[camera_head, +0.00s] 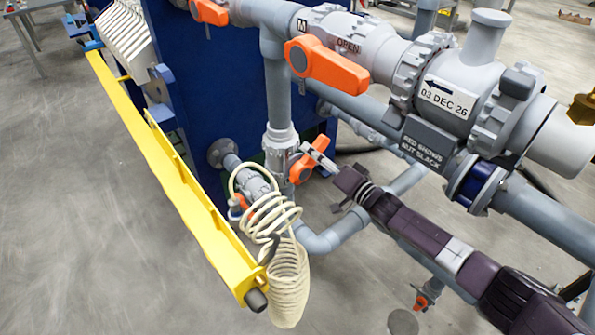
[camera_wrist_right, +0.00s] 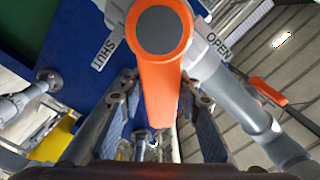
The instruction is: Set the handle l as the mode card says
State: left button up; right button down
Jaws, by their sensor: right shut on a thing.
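An orange valve handle (camera_head: 305,166) sits on a grey pipe fitting low in the middle of the head view. My right gripper (camera_head: 318,155) reaches it from the lower right and is shut on it. In the right wrist view the handle (camera_wrist_right: 161,85) hangs between the two fingers, pointing down the picture. A SHUT label (camera_wrist_right: 105,53) is left of its hub and an OPEN label (camera_wrist_right: 217,44) is right of it. I see no letter on this handle. No mode card is readable. My left gripper is out of view.
Another orange handle (camera_head: 328,66) near an M tag is on the pipe above. A coiled cream hose (camera_head: 284,270) hangs close left of my gripper, by a yellow beam (camera_head: 200,205). Grey pipes run behind and right. Open floor lies lower left.

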jog(key=shift+w+d+f+m, duration=0.1)
jog(key=shift+d+f+m, duration=0.25)
jog(key=shift+f+m, duration=0.35)
jog(key=f+m+b, duration=0.1)
jog(key=m, duration=0.1)
jog(key=f+m+b, duration=0.1)
jog(key=m+b, duration=0.1)
jog(key=f+m+b, duration=0.2)
jog(key=m, duration=0.1)
jog(key=shift+w+d, duration=0.2)
jog(key=shift+d, duration=0.1)
jog(key=c, duration=1.4)
grip_release()
jog(key=shift+r, duration=0.2)
